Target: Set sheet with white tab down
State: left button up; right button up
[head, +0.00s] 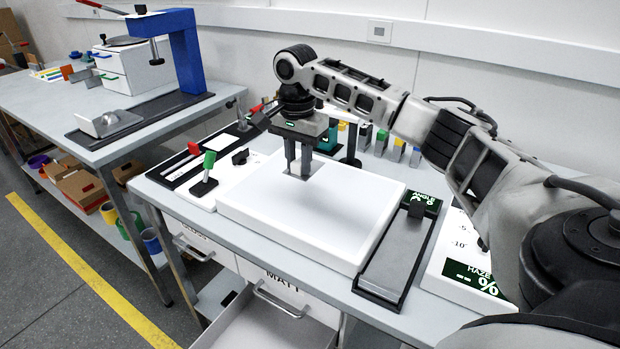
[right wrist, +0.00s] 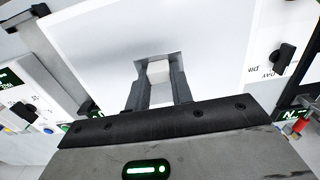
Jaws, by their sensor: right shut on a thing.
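My right gripper (head: 298,174) is over the back part of the white light panel (head: 330,206), pointing down. Its fingers are shut on the white tab (right wrist: 159,71) of a small grey sheet (right wrist: 142,66). The sheet also shows in the head view as a grey patch (head: 312,167) at the fingertips, partly hidden by them. It is at or close above the panel; I cannot tell whether it touches. My left gripper is not in view.
A grey slide rail with a black knob (head: 416,210) lies right of the panel, beside a haze meter (head: 468,272). A green-handled lever (head: 206,172) stands at the left. Several coloured tabs stand behind. An open drawer (head: 262,325) juts out below. Most of the panel is bare.

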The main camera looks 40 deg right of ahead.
aim_at(310, 193)
jog(key=shift+s+d+f, duration=0.1)
jog(key=shift+d+f, duration=0.75)
jog(key=shift+f, duration=0.2)
jog(key=f, duration=0.2)
jog(key=d+f, duration=0.1)
jog(key=shift+s+d+f, duration=0.1)
jog(key=shift+d+f, duration=0.05)
jog(key=shift+f, duration=0.6)
jog(key=o, duration=0.9)
jog(key=shift+f, duration=0.1)
jog(key=shift+o, duration=0.2)
notch_tip(310, 193, up, 12)
jog(key=shift+r, duration=0.15)
